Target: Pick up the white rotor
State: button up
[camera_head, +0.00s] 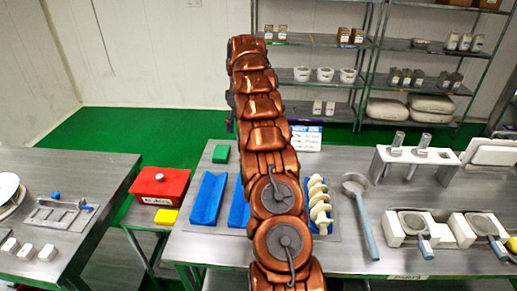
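The white rotor (319,205), a cream-white screw-shaped piece, lies on a blue holder (333,218) on the metal table, just right of my copper-coloured arm. Its left side is close to the arm's outline in the picture. My arm rises through the middle of the view and hides part of the table. A dark part at the arm's upper left edge seems to be my gripper (230,122). It is mostly hidden behind the arm, apart from the rotor, and its fingers cannot be made out.
A long-handled ladle (361,205) lies right of the rotor. White fixtures (414,160) stand farther right. Shelves (420,46) are behind.

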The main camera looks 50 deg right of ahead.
jog(key=shift+n+t, duration=0.3)
jog(key=d+f, duration=0.1)
jog(key=d, duration=0.2)
jog(key=s+d+f, duration=0.1)
jog(key=d+f, duration=0.1)
jog(key=d, duration=0.1)
jog(key=s+d+f+p, duration=0.1)
jog(key=d, duration=0.2)
jog(key=shift+d+f, duration=0.15)
jog(key=shift+s+d+f, duration=0.1)
jog(key=shift+d+f, duration=0.1)
jog(key=shift+d, duration=0.1)
jog(key=shift+f+b, duration=0.45)
jog(key=shift+f, duration=0.85)
jog(key=shift+w+f+p, duration=0.25)
jog(key=shift+f+p, duration=0.2)
jog(key=shift+f, duration=0.4)
jog(key=shift+w+f+p, duration=0.25)
jog(key=shift+f+p, duration=0.2)
jog(key=shift+f, duration=0.35)
jog(key=shift+w+f+p, duration=0.25)
jog(key=shift+f+p, duration=0.2)
jog(key=shift+f, duration=0.4)
jog(key=c, duration=1.5)
